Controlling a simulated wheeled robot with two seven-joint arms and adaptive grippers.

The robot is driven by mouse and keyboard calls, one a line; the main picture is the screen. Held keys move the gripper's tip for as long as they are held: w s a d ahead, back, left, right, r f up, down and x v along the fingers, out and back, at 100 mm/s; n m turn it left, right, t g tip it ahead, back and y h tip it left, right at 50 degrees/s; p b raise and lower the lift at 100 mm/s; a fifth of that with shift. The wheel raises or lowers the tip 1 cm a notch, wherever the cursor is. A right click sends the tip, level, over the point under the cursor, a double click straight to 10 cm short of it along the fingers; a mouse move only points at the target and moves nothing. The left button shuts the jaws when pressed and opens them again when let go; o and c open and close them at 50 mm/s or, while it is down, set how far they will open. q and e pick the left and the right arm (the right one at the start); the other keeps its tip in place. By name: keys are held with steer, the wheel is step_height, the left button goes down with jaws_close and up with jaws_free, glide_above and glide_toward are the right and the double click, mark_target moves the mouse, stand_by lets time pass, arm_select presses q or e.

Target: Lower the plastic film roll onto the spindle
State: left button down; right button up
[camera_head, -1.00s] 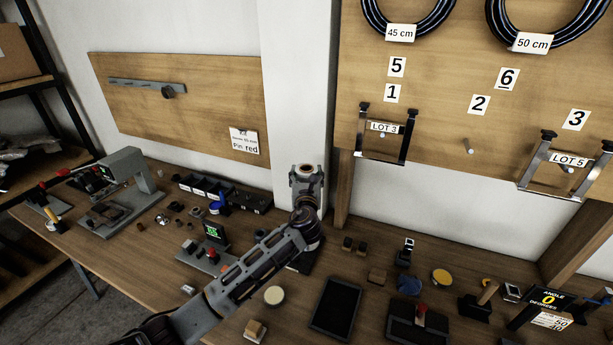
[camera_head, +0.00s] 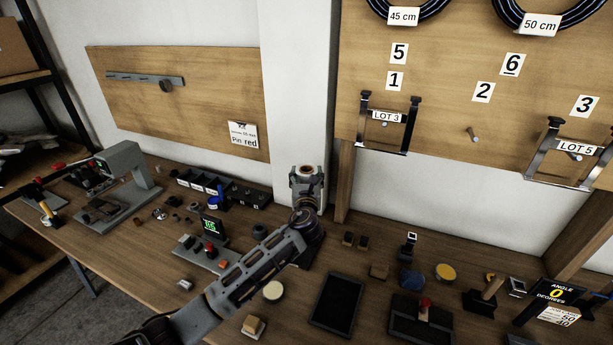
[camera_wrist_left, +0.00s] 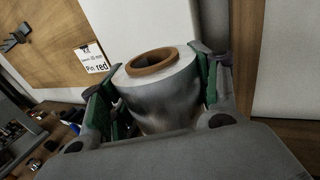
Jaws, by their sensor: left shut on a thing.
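My left gripper (camera_head: 306,188) stands upright near the white pillar, above the back of the workbench. It is shut on the plastic film roll (camera_wrist_left: 168,88), a pale, shiny cylinder with a brown core ring at its top. The roll is upright and slightly tilted in the left wrist view, with a green-lined finger on each side. In the head view only the roll's top (camera_head: 307,170) shows above the fingers. I cannot make out the spindle; the area under the gripper is hidden by my wrist and arm. My right gripper is not in view.
A grey-based device with a green display (camera_head: 210,226) stands left of my forearm. A dark tray (camera_head: 337,303) lies to its right. Small parts crowd the bench (camera_head: 130,262). A wall board (camera_head: 440,120) with metal racks and pegs is at right.

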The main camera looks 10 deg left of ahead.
arm_select(q)
steer(key=shift+f+b, duration=0.75)
steer(key=shift+f, duration=0.8)
steer(key=shift+f+b, duration=0.6)
steer(key=shift+f, duration=0.55)
step_height(320, 180, down, 5)
steer(key=b, duration=0.2)
steer(key=shift+b, duration=0.4)
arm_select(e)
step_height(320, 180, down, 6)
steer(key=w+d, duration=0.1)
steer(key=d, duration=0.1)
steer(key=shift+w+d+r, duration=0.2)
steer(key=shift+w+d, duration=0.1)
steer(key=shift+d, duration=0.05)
arm_select(q)
steer(key=shift+r, duration=0.1)
